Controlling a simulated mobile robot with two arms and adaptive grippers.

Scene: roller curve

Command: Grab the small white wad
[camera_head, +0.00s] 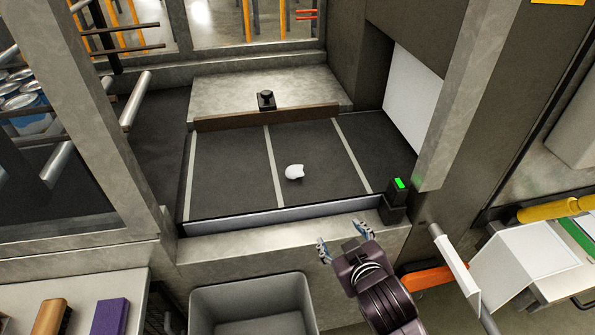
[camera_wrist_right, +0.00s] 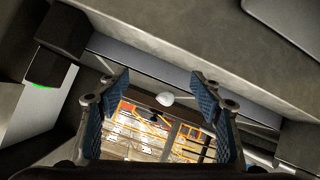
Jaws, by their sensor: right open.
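The small white wad (camera_head: 294,171) lies on the dark belt (camera_head: 230,170), on its middle section, right of the middle pale stripe. It also shows small in the right wrist view (camera_wrist_right: 165,99), between the fingers in the picture but well beyond them. My right gripper (camera_head: 342,239) is open and empty. It is in front of the belt's near edge, to the right of and nearer than the wad, and apart from it. Its two blue-padded fingers (camera_wrist_right: 160,86) stand wide apart in the wrist view. My left gripper is not in view.
A metal ledge (camera_head: 270,262) borders the belt in front. A black sensor with a green light (camera_head: 397,191) stands at the belt's right corner. A grey bin (camera_head: 295,295) is below. Metal posts stand left and right. A brown rail (camera_head: 265,116) bounds the back.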

